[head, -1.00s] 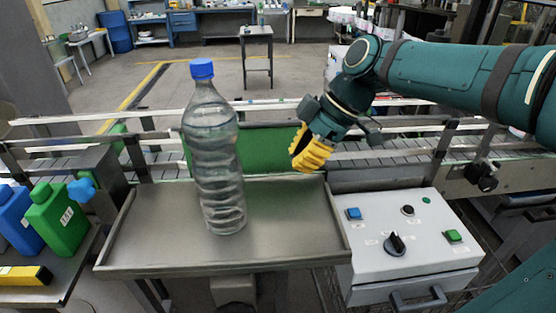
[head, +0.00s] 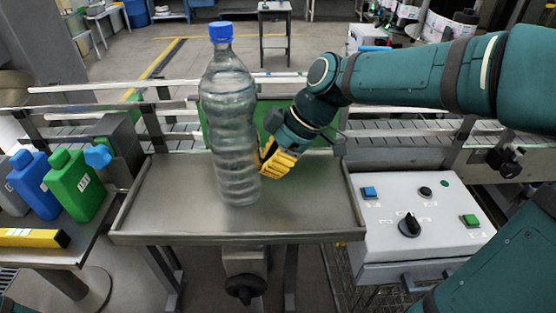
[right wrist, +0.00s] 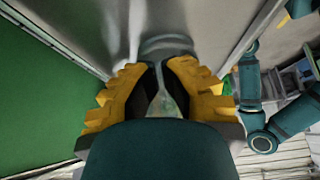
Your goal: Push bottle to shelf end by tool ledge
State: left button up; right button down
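A clear ribbed bottle with a blue cap (head: 228,120) stands upright on the steel shelf (head: 165,215), a little left of the shelf's middle. My right gripper (head: 270,162) is low at the bottle's right side, its yellow fingers at or very near the bottle wall; I cannot tell whether they touch. In the right wrist view the fingers (right wrist: 165,72) come together at the tips, with the clear bottle (right wrist: 166,44) just ahead of them, not between them. The tool ledge (head: 85,228) lies to the left of the shelf. My left gripper does not show.
On the ledge stand a green jug (head: 75,187) and a blue jug (head: 32,180), with a yellow tool (head: 32,238) in front. A control box (head: 430,235) is right of the shelf. A conveyor (head: 390,145) runs behind. The shelf left of the bottle is clear.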

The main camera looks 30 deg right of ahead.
jog(key=w+a, duration=0.3)
jog(key=a, duration=0.2)
jog(key=w+a, duration=0.3)
jog(key=a, duration=0.2)
jog(key=w+a, duration=0.3)
jog(key=a, duration=0.2)
jog(key=shift+b, duration=0.4)
jog(key=shift+d, duration=0.1)
